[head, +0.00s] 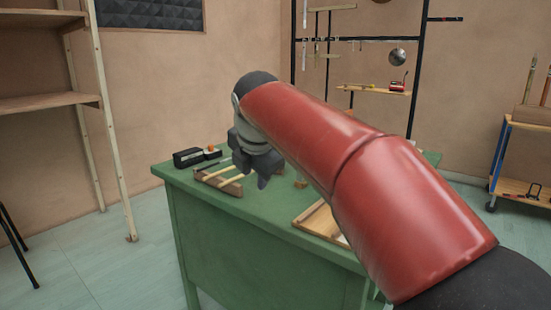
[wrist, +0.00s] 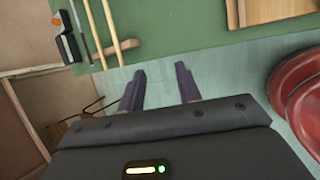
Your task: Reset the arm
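My red arm (head: 310,130) reaches out over the green table (head: 235,245) from the lower right of the head view. My gripper (head: 266,180) hangs at its far end, above the tabletop, with its fingers partly hidden by the arm's angle. In the wrist view my gripper (wrist: 160,82) is open, its two dark fingers well apart with nothing between them. Pale floor shows behind the fingertips, just off the table's edge.
On the table are a black box (head: 187,159), a small orange-topped item (head: 211,150), wooden sticks on a block (head: 221,180) and a wooden tray (head: 318,219) partly behind my arm. A shelf (head: 50,103) stands left; a black rack (head: 420,60) stands behind the table.

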